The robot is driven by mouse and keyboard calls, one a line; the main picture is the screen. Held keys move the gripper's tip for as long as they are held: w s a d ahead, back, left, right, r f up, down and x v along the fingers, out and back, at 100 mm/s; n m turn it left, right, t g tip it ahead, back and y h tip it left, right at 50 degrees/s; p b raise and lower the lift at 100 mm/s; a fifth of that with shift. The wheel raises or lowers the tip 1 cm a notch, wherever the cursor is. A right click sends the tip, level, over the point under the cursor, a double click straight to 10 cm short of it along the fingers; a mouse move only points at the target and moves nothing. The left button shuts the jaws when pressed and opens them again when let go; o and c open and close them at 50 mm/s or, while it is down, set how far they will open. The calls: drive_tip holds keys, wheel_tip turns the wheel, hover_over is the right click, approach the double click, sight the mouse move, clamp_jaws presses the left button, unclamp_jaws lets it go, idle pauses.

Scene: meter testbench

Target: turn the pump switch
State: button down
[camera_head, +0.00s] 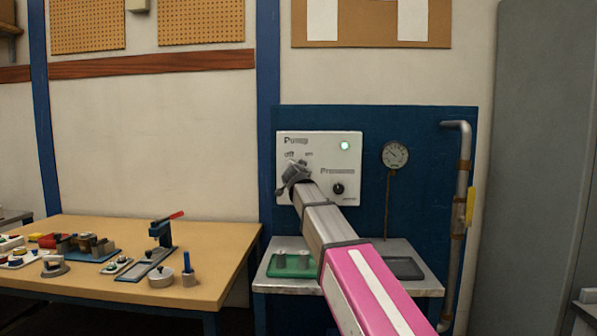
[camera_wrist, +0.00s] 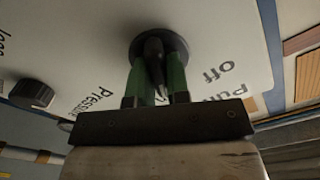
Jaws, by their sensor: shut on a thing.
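The white pump panel (camera_head: 320,145) is on the blue backboard, with a lit green lamp (camera_head: 345,145) at its upper right. The pump switch is at the panel's left, mostly hidden by my gripper (camera_head: 296,178) in the head view. In the wrist view, the dark switch knob (camera_wrist: 154,52) stands out from the panel on a round black base. My gripper's two green fingers (camera_wrist: 154,75) lie on either side of it and are shut on it. The "off" lettering (camera_wrist: 218,72) shows beside the base, upside down. The knob's exact angle is hard to tell.
A black pressure knob (camera_head: 338,188) is at the panel's lower right and shows in the wrist view (camera_wrist: 32,94). A gauge (camera_head: 395,155) and a pipe (camera_head: 461,200) are to the right. A grey shelf (camera_head: 425,272) is below. A wooden table (camera_head: 110,235) with several parts stands left.

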drive_tip(key=c, duration=1.1)
unclamp_jaws()
drive_tip(key=shift+s, duration=0.1)
drive_tip(key=s, duration=1)
drive_tip(key=shift+s+a, duration=0.2)
drive_tip(key=shift+s, duration=0.15)
